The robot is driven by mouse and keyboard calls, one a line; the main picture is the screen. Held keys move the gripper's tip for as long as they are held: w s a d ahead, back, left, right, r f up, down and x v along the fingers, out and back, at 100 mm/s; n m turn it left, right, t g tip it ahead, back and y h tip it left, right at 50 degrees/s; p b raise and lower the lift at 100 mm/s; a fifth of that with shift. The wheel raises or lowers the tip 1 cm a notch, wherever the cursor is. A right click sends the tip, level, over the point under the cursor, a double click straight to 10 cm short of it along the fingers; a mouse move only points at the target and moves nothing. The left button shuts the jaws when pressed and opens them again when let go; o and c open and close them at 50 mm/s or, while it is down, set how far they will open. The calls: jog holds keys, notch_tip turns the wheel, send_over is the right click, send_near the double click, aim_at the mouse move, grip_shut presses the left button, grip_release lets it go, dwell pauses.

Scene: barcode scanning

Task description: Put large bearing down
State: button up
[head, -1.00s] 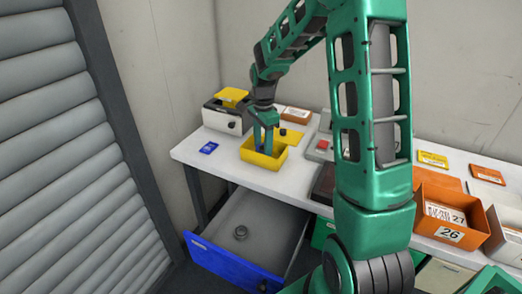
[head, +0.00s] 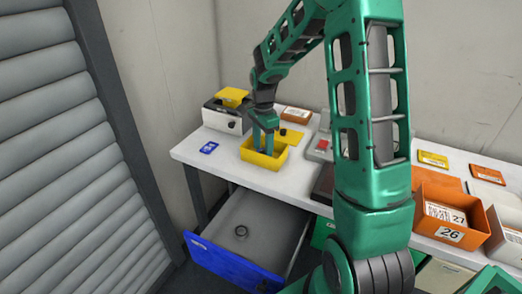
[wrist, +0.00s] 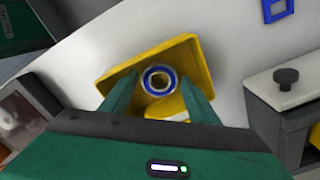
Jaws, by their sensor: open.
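The large bearing, a ring with a blue band (wrist: 159,80), is in the yellow bin (wrist: 192,52) in the wrist view. My gripper (wrist: 158,84) is open, with one finger on each side of the bearing. I cannot tell whether a finger still touches it. In the head view my gripper (head: 264,150) points down into the yellow bin (head: 264,163) on the white table (head: 215,166). The bearing is hidden there.
A blue-fronted drawer (head: 225,264) stands open below the table with a grey ring (head: 241,232) inside. A blue frame (head: 209,147) lies left of the bin. A white box (head: 222,121) stands behind. Orange bins (head: 440,212) stand at the right.

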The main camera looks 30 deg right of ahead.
aim_at(263, 152)
notch_tip(263, 152, up, 11)
jog(key=s+d+r+n, duration=0.2)
jog(key=s+n, duration=0.1)
jog(key=s, duration=0.7)
jog(key=s+d+r+n, duration=0.2)
jog(key=s+n, duration=0.1)
jog(key=s, duration=0.8)
jog(key=s+a+f+n, duration=0.2)
jog(key=s+n, duration=0.3)
jog(key=s, duration=0.9)
jog(key=shift+f+n, duration=0.3)
jog(key=shift+f, duration=0.15)
jog(key=shift+w+f, duration=0.25)
jog(key=shift+w, duration=0.45)
